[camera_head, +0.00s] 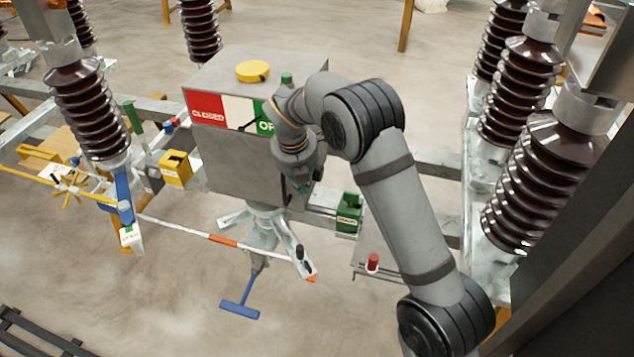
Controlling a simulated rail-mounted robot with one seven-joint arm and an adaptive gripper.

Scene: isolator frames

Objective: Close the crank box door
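A large grey box (225,165) stands left of centre with a red CLOSED panel and a partly covered green OPEN panel on its upper front. I take it as the crank box, but no label names it so. No open door leaf or door edge can be made out clearly. My gripper (302,186) points down at the right side of the box's front. It is small and dark, and I cannot tell whether it touches the box or is open. My arm covers the box's right part. A blue T-shaped handle (240,308) hangs below the box.
A yellow box (175,168) is left of the grey box, and a small green box (348,215) is to its right. A white and orange rod (200,234) crosses below. Brown ribbed insulators (92,110) stand at both sides. The floor at the lower left is mostly clear.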

